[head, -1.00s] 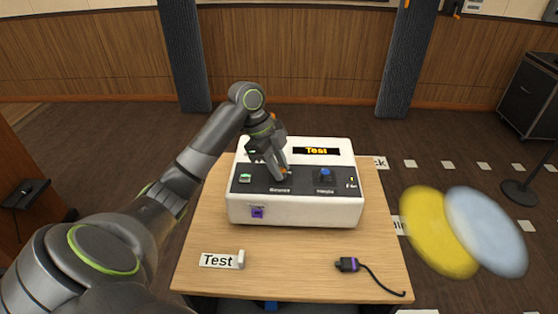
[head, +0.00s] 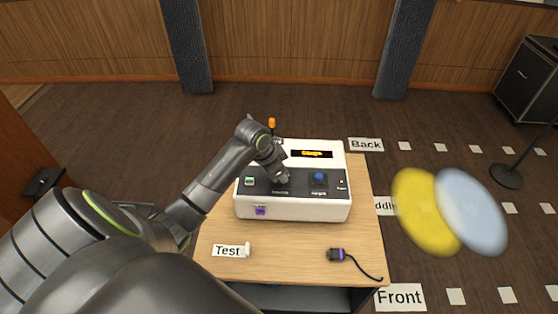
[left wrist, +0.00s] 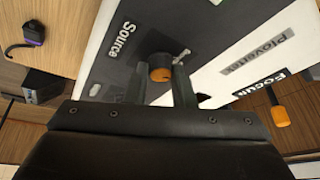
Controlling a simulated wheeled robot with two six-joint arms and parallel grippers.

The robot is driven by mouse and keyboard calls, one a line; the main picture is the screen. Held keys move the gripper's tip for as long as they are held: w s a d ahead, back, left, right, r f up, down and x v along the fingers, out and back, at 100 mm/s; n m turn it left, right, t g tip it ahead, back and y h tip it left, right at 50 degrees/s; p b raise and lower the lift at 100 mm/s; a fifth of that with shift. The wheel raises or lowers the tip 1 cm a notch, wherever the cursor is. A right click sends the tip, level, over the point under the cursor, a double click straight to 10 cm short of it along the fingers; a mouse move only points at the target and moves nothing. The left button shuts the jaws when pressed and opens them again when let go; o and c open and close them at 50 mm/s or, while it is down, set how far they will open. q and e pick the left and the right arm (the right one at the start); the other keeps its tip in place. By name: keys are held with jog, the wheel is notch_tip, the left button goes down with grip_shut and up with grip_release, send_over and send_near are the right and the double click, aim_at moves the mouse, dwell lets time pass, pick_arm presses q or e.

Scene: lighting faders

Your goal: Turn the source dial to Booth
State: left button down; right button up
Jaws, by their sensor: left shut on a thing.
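The white console (head: 292,210) with a dark top panel stands on the wooden table. Its display (head: 312,154) shows orange text that looks like "Stage". In the left wrist view, the source dial (left wrist: 160,68) is a dark knob with an orange top, beside the label "Source" (left wrist: 124,40). My left gripper (head: 281,182) reaches down to the panel and hides most of the dial in the head view. In the left wrist view, its two fingers stand on either side of the dial, shut on it. My right gripper is in neither view.
A blue knob (head: 319,178) sits right of the gripper on the panel. An orange-tipped lever (head: 271,124) rises behind the console. A "Test" card (head: 227,251) and a dark plug with a cable (head: 336,255) lie on the table front. Yellow and pale blue discs (head: 425,212) are at right.

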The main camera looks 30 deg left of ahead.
pick_arm(q)
jog(key=n+p, duration=0.2)
jog(key=n+y+p, duration=0.1)
jog(key=n+p, duration=0.1)
jog(key=p, duration=0.1)
jog(key=shift+d+r+y, duration=0.15)
jog(key=shift+r+y, duration=0.05)
jog(key=shift+y, duration=0.1)
jog(key=shift+f+n+y+p, duration=0.2)
jog(key=shift+n+y+p, duration=0.2)
jog(key=shift+n+p, duration=0.7)
jog(key=c, duration=1.2)
grip_release()
jog(key=shift+c, duration=0.2)
jog(key=b+v, duration=0.1)
jog(key=v, duration=1.6)
jog(key=shift+s+b, duration=0.25)
jog(key=shift+b, duration=0.1)
